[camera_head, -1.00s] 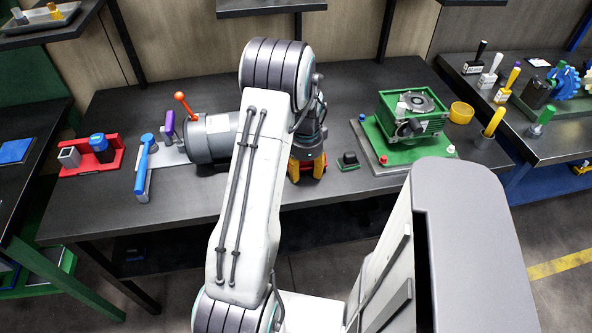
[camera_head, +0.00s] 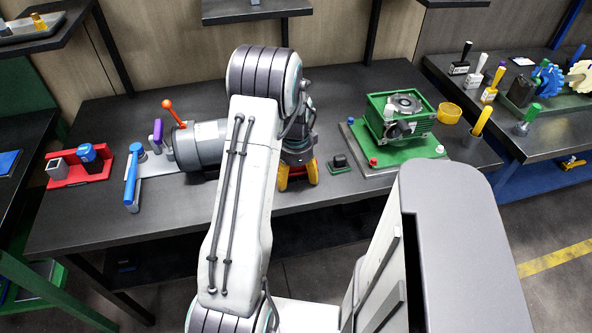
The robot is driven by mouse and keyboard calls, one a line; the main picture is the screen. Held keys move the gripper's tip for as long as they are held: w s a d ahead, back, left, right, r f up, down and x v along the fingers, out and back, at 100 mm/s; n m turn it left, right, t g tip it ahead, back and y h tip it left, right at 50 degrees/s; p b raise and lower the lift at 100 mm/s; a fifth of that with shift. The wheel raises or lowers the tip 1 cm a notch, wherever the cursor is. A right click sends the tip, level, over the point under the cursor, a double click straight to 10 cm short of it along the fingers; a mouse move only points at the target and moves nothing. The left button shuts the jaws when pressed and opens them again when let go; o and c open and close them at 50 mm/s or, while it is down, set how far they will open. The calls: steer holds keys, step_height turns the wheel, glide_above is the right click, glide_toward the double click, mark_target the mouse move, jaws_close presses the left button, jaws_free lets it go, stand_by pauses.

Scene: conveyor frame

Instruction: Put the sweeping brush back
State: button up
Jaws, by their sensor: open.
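I cannot make out a sweeping brush for certain. A blue-handled tool (camera_head: 131,183) lies at the table's left front, beside a grey plate. A small black block on a green base (camera_head: 340,162) sits right of my gripper. My gripper (camera_head: 298,178) has yellow fingers, points down over the middle of the table and is open. It stands between the grey cylinder and the black block. I see nothing held between the fingers, though my arm hides part of the area behind it.
A grey cylinder (camera_head: 196,146) with an orange lever stands at left. A red holder (camera_head: 101,174) with blocks lies further left. A green machine (camera_head: 398,118) stands on a green plate at right, near a yellow cup (camera_head: 449,112) and a yellow-handled piece (camera_head: 482,122). Shelves hang above the back.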

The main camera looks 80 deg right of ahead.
step_height(320, 180, up, 10)
steer(key=shift+a+r+b, duration=0.15)
steer(key=shift+b, duration=0.85)
steer(key=shift+a+r, duration=0.1)
steer(key=shift+r, duration=0.9)
steer(key=w+a+r+n+t+h, duration=0.1)
steer(key=w+a+r+n, duration=0.2)
steer(key=w+a+n, duration=0.65)
steer(key=w+a+r+n, duration=0.35)
steer(key=w+a, duration=0.35)
steer(key=w, duration=0.6)
steer(key=w+a+n+t, duration=0.1)
steer(key=w+a+n, duration=0.2)
steer(key=a+n, duration=1.05)
steer(key=s+a+n, duration=0.2)
steer(key=a, duration=0.5)
steer(key=s+a+n+t+y, duration=0.1)
steer(key=s+a+n, duration=0.2)
steer(key=a, duration=0.4)
steer(key=shift+f, duration=0.4)
steer(key=shift+s, duration=0.1)
